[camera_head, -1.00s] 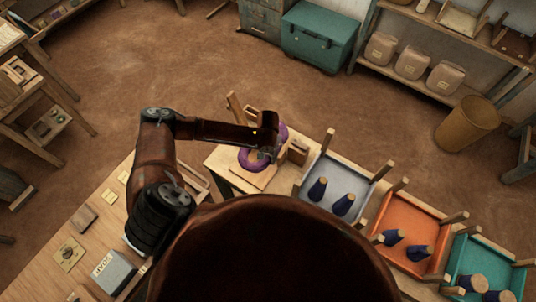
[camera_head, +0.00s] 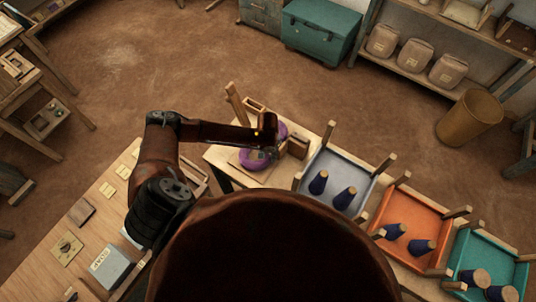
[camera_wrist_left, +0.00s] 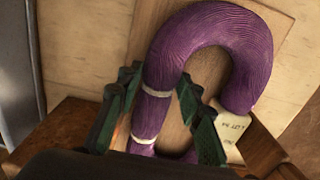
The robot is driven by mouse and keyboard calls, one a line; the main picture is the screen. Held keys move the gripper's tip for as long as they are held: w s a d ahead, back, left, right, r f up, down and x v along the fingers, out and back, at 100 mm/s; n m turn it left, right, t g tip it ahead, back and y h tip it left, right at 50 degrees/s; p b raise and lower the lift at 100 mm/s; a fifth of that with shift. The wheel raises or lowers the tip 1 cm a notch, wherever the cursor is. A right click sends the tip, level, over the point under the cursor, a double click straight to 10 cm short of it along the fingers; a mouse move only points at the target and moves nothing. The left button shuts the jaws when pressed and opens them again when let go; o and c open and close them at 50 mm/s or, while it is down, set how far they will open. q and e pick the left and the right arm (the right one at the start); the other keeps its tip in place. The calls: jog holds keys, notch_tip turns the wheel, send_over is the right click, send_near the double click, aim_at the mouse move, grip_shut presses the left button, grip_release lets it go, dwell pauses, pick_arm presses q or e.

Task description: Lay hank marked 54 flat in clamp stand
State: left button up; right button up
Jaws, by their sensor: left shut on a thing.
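The purple hank (camera_head: 253,161) is a thick looped coil at the clamp stand (camera_head: 298,146), a wooden base with upright blocks. In the left wrist view the hank (camera_wrist_left: 212,22) curves over a pale wooden board (camera_wrist_left: 195,82), with light ties around one strand. Its paper tag (camera_wrist_left: 232,128) reads "LOT 54", partly hidden. My left gripper (camera_head: 264,148) is over the stand. In the wrist view its green fingers (camera_wrist_left: 155,110) sit on both sides of a tied strand, shut on it. Whether the hank rests fully on the board is unclear. My right gripper is not in view.
Blue, orange and teal trays (camera_head: 368,205) (camera_head: 444,262) (camera_head: 523,272) with dark cones stand right of the stand. An upright wooden post (camera_head: 235,103) rises behind it. A bench (camera_head: 50,250) with small items lies at left. Open floor (camera_head: 200,60) lies beyond.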

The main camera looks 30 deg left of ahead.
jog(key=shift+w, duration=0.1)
pick_arm(q)
jog(key=o, duration=1.4)
jog(key=shift+c, duration=0.2)
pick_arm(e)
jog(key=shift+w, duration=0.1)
pick_arm(q)
notch_tip(320, 180, up, 12)
jog(key=shift+f, duration=0.1)
